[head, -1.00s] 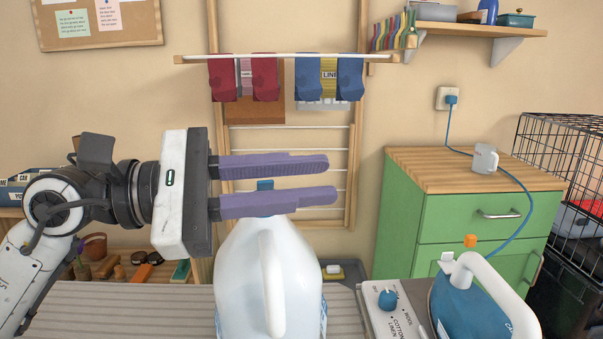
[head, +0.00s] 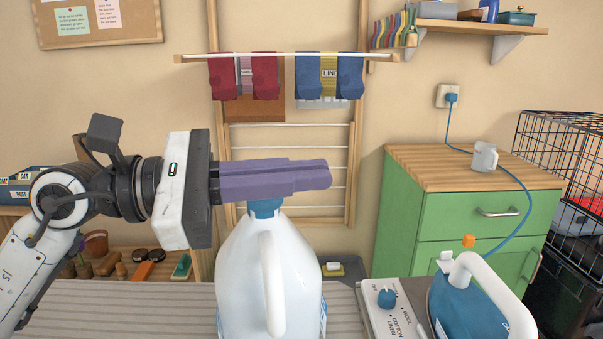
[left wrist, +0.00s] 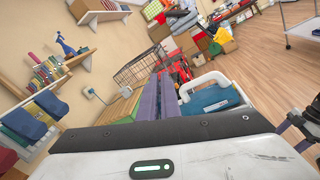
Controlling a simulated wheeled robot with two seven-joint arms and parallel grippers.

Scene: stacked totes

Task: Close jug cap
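The white jug (head: 245,270) stands upright on the striped board, its handle facing me. Its blue cap (head: 265,208) sits on the neck; the cap's upper part is hidden by my fingers, so I cannot tell whether it is open or closed. My left gripper (head: 328,176) reaches in from the left, its purple fingers lying level across the top of the cap. The fingers overlap in the head view and run close side by side in the left wrist view (left wrist: 160,85). I cannot tell whether they are fully shut or touch the cap. The jug does not show clearly in the wrist view.
A blue iron (head: 470,305) with a white handle stands right of the jug beside a control panel (head: 390,312). A drying rack (head: 290,130) hangs behind. The space above the jug's right side is free.

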